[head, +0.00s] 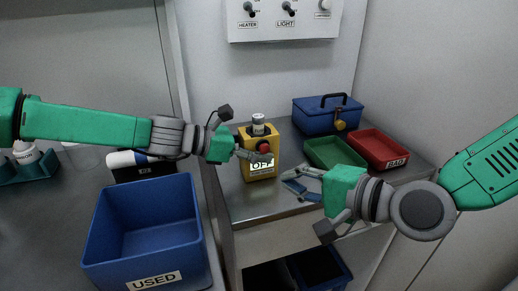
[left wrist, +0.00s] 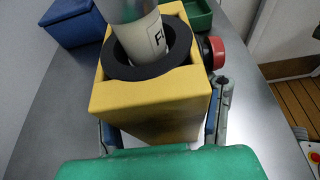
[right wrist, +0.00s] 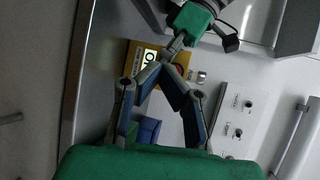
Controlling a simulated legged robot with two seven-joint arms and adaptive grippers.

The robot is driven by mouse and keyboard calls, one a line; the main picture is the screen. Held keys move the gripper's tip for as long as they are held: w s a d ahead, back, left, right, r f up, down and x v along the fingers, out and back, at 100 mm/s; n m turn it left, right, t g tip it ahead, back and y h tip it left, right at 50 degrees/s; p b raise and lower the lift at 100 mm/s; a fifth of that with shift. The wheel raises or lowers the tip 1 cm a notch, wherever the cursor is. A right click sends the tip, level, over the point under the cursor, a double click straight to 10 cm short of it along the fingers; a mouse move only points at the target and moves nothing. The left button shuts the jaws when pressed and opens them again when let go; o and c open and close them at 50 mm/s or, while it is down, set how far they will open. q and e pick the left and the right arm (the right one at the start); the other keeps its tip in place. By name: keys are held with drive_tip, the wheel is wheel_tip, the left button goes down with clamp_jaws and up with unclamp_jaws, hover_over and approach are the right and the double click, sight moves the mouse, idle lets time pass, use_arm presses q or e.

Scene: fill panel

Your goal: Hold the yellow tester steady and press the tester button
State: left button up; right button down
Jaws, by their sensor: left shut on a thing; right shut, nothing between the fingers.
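The yellow tester (head: 262,177) stands upright on the grey counter, its lit display (head: 261,162) reading OFF. Its red button (head: 264,147) is on the front and also shows in the left wrist view (left wrist: 215,52). A white cylinder (left wrist: 141,38) stands in the black ring (left wrist: 177,62) on top. My left gripper (head: 259,156) is shut on the tester, one finger on each side in the left wrist view. My right gripper (head: 286,178) is shut and empty, to the right of the tester and lower than the button. In the right wrist view its fingertips (right wrist: 164,63) overlap the tester, so contact is unclear.
A green tray (head: 334,152) and a red tray (head: 378,148) marked BAD sit right of the tester, with a blue toolbox (head: 324,112) behind. A blue bin (head: 148,246) marked USED stands left. A switch panel (head: 283,30) hangs on the wall above.

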sight(265, 149)
use_arm(q)
drive_tip(key=shift+f, duration=0.1)
use_arm(e)
drive_tip(key=w+a+g, duration=0.1)
drive_tip(key=w, duration=0.1)
drive_tip(key=w+a+g, duration=0.1)
drive_tip(key=w, duration=0.1)
drive_tip(key=w+a+g, duration=0.1)
drive_tip(key=w, duration=0.1)
drive_tip(key=shift+w+a+m, duration=0.1)
drive_tip(key=shift+w+m, duration=0.05)
drive_tip(key=shift+m, duration=0.25)
drive_tip(key=shift+w+a, duration=0.1)
drive_tip(key=shift+w, duration=0.15)
drive_tip(key=shift+w, duration=0.1)
idle(1.2)
drive_tip(key=shift+w+a+r, duration=0.1)
drive_tip(key=shift+w, duration=0.15)
use_arm(q)
drive_tip(key=shift+s, duration=0.1)
use_arm(e)
drive_tip(key=shift+w, duration=0.2)
idle(0.4)
drive_tip(key=shift+s, duration=0.6)
